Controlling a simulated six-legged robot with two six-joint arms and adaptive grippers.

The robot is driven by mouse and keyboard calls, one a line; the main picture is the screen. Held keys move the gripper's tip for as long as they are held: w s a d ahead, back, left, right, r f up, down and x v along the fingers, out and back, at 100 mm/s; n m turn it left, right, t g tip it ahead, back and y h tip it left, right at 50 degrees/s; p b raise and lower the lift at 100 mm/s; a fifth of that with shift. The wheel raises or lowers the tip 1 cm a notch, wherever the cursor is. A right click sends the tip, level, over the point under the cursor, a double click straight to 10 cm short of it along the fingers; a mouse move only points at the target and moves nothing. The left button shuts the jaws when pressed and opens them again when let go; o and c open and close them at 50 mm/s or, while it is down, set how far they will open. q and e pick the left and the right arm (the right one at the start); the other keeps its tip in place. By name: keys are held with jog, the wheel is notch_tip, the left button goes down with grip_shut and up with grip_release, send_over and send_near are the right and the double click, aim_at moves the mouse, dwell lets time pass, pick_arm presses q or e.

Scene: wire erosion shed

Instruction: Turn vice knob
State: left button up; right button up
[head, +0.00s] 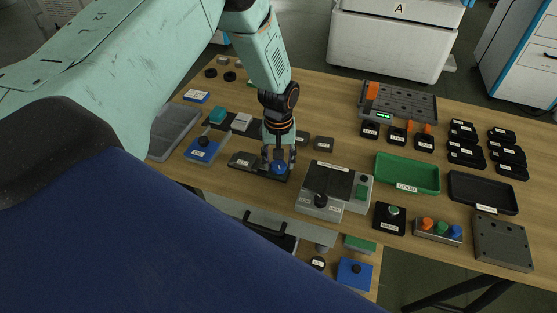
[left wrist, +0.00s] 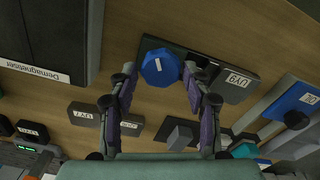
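The vice (head: 244,160) is a low dark block with a white label, lying on the wooden table. Its faceted blue knob (head: 279,168) is at its right end in the head view. In the left wrist view the knob (left wrist: 160,68) shows beside the labelled dark body (left wrist: 232,84). My left gripper (head: 279,162) points down over the knob. In the left wrist view its fingers (left wrist: 159,74) are spread, one on either side of the knob, with a small gap visible at least on the left. My right gripper is not in view.
A grey machine with a black top (head: 327,180) stands right of the vice. A green tray (head: 408,174) and a black tray (head: 484,193) lie further right. Small dark labelled blocks (head: 324,144) sit behind the knob. A blue block (head: 203,150) is to the left.

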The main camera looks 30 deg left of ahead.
aim_at(278, 164)
pick_arm(q)
jog(key=shift+o, duration=1.1)
jog(key=shift+s, duration=0.1)
jog(key=shift+f, duration=0.1)
notch_tip(278, 164, up, 12)
